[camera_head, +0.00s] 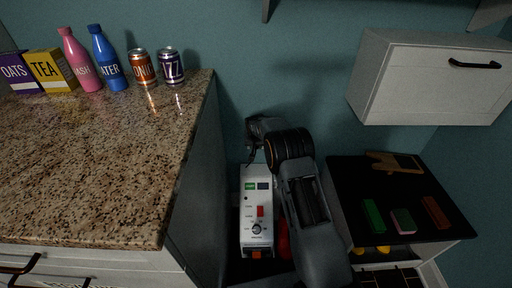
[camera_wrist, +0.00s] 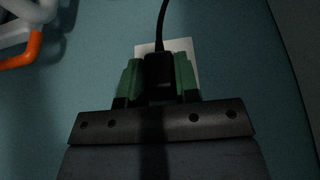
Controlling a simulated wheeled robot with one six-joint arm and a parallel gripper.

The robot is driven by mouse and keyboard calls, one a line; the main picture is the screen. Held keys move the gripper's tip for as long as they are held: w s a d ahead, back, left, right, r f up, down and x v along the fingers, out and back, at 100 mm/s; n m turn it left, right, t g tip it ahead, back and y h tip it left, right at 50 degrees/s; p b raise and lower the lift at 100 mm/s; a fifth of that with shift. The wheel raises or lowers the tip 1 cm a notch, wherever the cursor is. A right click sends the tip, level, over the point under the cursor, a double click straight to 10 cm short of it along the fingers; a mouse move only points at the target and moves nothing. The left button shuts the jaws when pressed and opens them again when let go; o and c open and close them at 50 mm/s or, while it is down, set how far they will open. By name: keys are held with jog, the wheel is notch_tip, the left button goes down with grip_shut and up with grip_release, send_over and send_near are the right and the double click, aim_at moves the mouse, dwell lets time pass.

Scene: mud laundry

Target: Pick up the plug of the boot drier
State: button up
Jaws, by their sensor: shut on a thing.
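The black plug (camera_wrist: 159,75) shows in the wrist view with its dark cord (camera_wrist: 162,22) running up from it. My gripper (camera_wrist: 158,80) is shut on the plug, one green finger pad on each side. A pale wall plate (camera_wrist: 182,46) is right behind the plug; I cannot tell whether the plug is still seated in it. In the head view my arm reaches down to the wall, and the plug and fingertips are hidden. A white unit with a red switch and a dial (camera_head: 256,212) stands below my arm; I cannot tell if it is the boot drier.
A granite counter (camera_head: 100,150) with bottles, cans and boxes is at left. A black-topped cabinet (camera_head: 350,185) with small blocks is at right, under a wall cabinet (camera_head: 430,80). White and orange tubing (camera_wrist: 22,40) is at the wrist view's upper left.

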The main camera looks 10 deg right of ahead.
jog(key=r, duration=0.3)
jog(key=r+p, duration=0.1)
jog(key=r, duration=0.1)
jog(key=shift+s, duration=0.25)
jog(key=s+a, duration=0.2)
jog(key=s, duration=0.7)
jog(key=s+a, duration=0.1)
jog(key=s, duration=0.8)
jog(key=shift+s+a+f, duration=0.2)
jog(key=shift+s+a, duration=0.15)
jog(key=shift+a, duration=0.05)
